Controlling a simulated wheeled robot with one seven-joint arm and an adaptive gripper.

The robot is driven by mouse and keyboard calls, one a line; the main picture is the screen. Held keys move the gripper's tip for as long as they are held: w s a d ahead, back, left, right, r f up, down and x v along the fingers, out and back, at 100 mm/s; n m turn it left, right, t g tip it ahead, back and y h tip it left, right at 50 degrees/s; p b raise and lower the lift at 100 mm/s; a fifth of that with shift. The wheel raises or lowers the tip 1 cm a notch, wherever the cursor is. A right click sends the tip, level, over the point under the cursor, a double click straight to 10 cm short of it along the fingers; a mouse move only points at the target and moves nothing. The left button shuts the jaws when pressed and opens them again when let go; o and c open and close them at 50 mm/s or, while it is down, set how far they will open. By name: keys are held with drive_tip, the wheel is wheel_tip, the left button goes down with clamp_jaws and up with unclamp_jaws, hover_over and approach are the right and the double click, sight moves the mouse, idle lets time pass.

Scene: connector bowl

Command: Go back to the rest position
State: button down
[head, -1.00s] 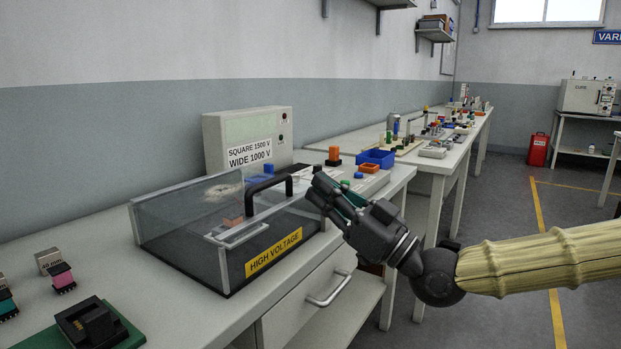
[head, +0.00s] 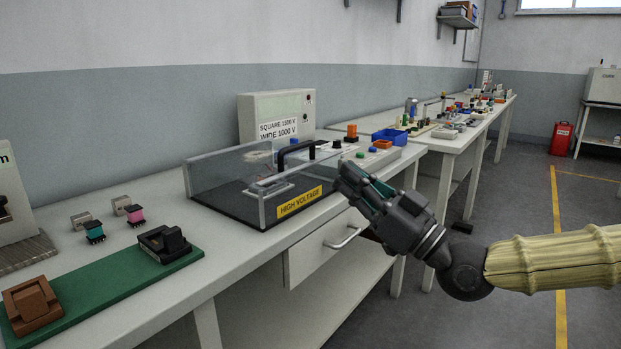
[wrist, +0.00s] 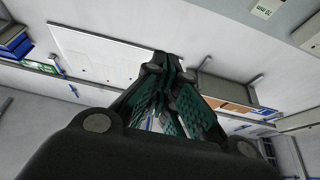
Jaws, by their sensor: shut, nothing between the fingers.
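My gripper (head: 352,181) is in front of the bench, in the air just right of the clear high voltage box (head: 262,190). Its fingers point up and to the left in the head view. In the wrist view my gripper (wrist: 165,62) has its dark fingers with green pads brought together at the tips, with nothing between them. From the head view I cannot tell whether it touches the box.
A tester (head: 277,117) stands behind the box. A green board (head: 110,290) with a black socket (head: 165,243) and a brown block (head: 32,304) lies at the left. Teal (head: 94,231) and pink (head: 135,215) connectors are nearby. A blue bin (head: 390,136) sits farther back.

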drive_tip(key=a+f+m+g+h, duration=0.2)
drive_tip(key=f+m+h, duration=0.1)
drive_tip(key=f, duration=1.3)
drive_tip(key=a+f+m+g+h, duration=0.2)
drive_tip(key=a+f+m+h, duration=0.15)
drive_tip(key=f, duration=1.35)
drive_tip(key=s+d+f+g+h, duration=0.1)
drive_tip(key=s+f, duration=0.1)
drive_tip(key=f, duration=0.5)
drive_tip(key=s+d+f+g+h, duration=0.2)
drive_tip(key=s+f, duration=0.1)
drive_tip(key=f, duration=0.3)
drive_tip(key=s+d+f+m+g+h, duration=0.1)
drive_tip(key=s+d+f+g+h, duration=0.15)
drive_tip(key=s+f, duration=0.4)
drive_tip(key=s+d+f+m+g+h, duration=0.1)
drive_tip(key=s+d+f+m, duration=0.2)
drive_tip(key=f, duration=0.6)
drive_tip(key=s+d+f+g+h, duration=0.2)
drive_tip(key=s+d+f+h, duration=0.1)
drive_tip(key=s+d+f, duration=0.4)
drive_tip(key=s+d+f+g+h, duration=0.25)
drive_tip(key=s+d, duration=0.35)
drive_tip(key=s, duration=0.4)
wheel_tip(320, 180, up, 27)
drive_tip(key=p, duration=2.7)
drive_tip(key=shift+w+a+t, duration=0.15)
drive_tip(key=shift+w+t, duration=0.1)
drive_tip(key=shift+t, duration=0.15)
